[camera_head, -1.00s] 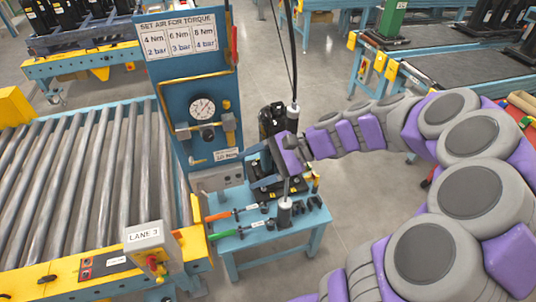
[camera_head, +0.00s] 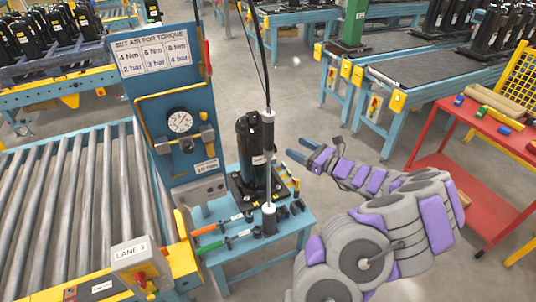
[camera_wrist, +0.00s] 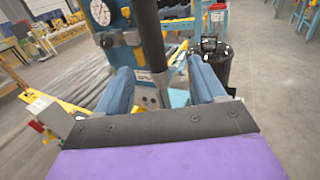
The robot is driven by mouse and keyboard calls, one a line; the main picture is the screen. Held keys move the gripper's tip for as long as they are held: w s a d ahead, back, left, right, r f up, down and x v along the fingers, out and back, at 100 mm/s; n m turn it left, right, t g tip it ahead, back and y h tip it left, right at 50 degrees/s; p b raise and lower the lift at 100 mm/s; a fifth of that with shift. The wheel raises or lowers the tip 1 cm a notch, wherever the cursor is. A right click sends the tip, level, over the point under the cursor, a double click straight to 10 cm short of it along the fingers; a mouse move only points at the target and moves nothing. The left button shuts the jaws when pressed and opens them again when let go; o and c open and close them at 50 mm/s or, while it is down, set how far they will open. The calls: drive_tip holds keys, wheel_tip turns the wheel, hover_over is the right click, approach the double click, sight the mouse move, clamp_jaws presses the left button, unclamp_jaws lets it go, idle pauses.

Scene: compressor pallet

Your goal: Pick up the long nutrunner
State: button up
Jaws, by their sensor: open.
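In the wrist view the dark nutrunner shaft (camera_wrist: 151,42) stands upright, in line with the gap between my fingers. My gripper (camera_head: 298,149) is open and empty, to the right of the nutrunner and apart from it in the head view. Its two blue fingers also show in the wrist view (camera_wrist: 160,72), pointing toward the shaft.
A black compressor (camera_head: 250,150) stands close behind the nutrunner. Green-handled (camera_head: 209,229) and orange-handled (camera_head: 221,222) tools lie on the blue table (camera_head: 262,247). A blue gauge panel (camera_head: 168,85) and roller conveyor (camera_head: 75,190) are at left. A red cart (camera_head: 470,195) is at right.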

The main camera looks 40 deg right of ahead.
sight(273, 137)
drive_tip(key=w+a, duration=0.1)
drive_tip(key=w, duration=0.1)
drive_tip(key=w+a+b, duration=0.1)
drive_tip(key=w, duration=0.2)
drive_tip(key=w+a, duration=0.1)
drive_tip(key=w, duration=0.1)
drive_tip(key=shift+w+a+r+b, duration=0.2)
drive_tip(key=shift+w+a+b, duration=0.1)
drive_tip(key=shift+w+a, duration=0.1)
drive_tip(key=shift+w, duration=0.3)
drive_tip(key=shift+w+d, duration=0.3)
drive_tip(key=shift+w, duration=0.1)
drive_tip(key=b+x, duration=0.1)
drive_tip(key=x, duration=0.3)
drive_tip(key=shift+w+d+r+b, duration=0.1)
drive_tip(key=shift+w+r+b, duration=0.1)
drive_tip(key=shift+b, duration=0.2)
drive_tip(key=shift+w+a+r, duration=0.1)
drive_tip(key=shift+a+r, duration=0.15)
drive_tip(key=shift+a, duration=0.2)
drive_tip(key=shift+d+f, duration=0.2)
drive_tip(key=shift+d, duration=0.35)
drive_tip(key=c, duration=0.5)
drive_tip(key=shift+a, duration=0.35)
drive_tip(key=c, duration=0.6)
drive_tip(key=shift+r, duration=0.1)
drive_tip(key=shift+c, duration=0.9)
drive_tip(key=shift+d, duration=0.1)
clamp_jaws()
